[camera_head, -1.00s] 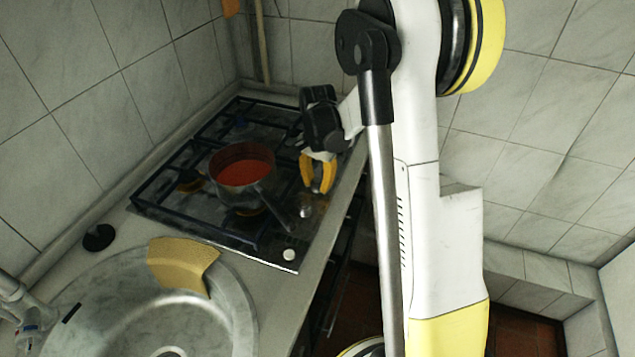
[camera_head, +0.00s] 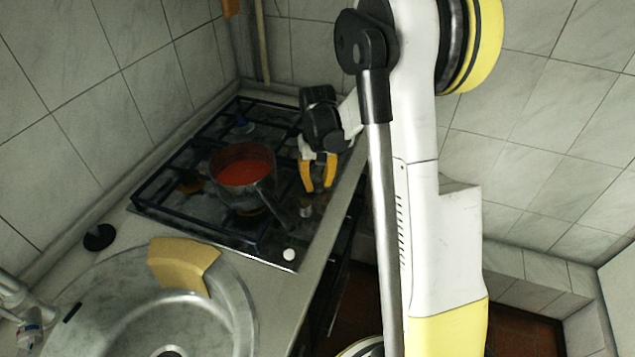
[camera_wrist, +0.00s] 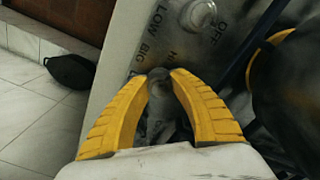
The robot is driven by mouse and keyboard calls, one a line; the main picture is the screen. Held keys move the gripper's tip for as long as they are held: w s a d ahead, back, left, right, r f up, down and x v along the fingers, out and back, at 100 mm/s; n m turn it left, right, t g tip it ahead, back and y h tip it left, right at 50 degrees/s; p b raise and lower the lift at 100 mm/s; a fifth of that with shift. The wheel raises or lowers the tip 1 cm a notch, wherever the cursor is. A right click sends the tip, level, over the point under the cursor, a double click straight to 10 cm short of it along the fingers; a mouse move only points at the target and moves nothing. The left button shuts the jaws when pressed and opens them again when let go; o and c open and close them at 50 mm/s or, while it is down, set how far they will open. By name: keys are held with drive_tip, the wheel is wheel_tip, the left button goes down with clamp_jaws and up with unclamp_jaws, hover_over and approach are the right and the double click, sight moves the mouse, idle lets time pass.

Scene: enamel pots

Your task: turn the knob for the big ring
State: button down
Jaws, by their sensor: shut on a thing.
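My gripper (camera_wrist: 158,76) has its two yellow fingers on a small grey knob (camera_wrist: 160,88) on the hob's front strip. In the wrist view the knob shows between the fingers, partly covered by them, so its pointer cannot be read. A second, pale knob (camera_wrist: 198,13) sits farther along the strip. Printed words, among them OFF, LOW and BIG, show near these knobs. In the head view my gripper (camera_head: 318,188) points down at the hob's right edge, and the knob it holds is hidden there.
A dark pot (camera_head: 268,195) with red contents stands on the hob (camera_head: 225,238), its handle pointing towards the knob strip. A sink (camera_head: 235,320) with a tan board (camera_head: 183,262) is at the front left.

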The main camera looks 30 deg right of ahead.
sight(318, 180)
drive_tip(key=shift+n, duration=0.5)
drive_tip(key=c, duration=1)
unclamp_jaws()
drive_tip(key=shift+c, duration=0.2)
drive_tip(key=shift+r, duration=0.1)
wheel_tip(318, 180, up, 12)
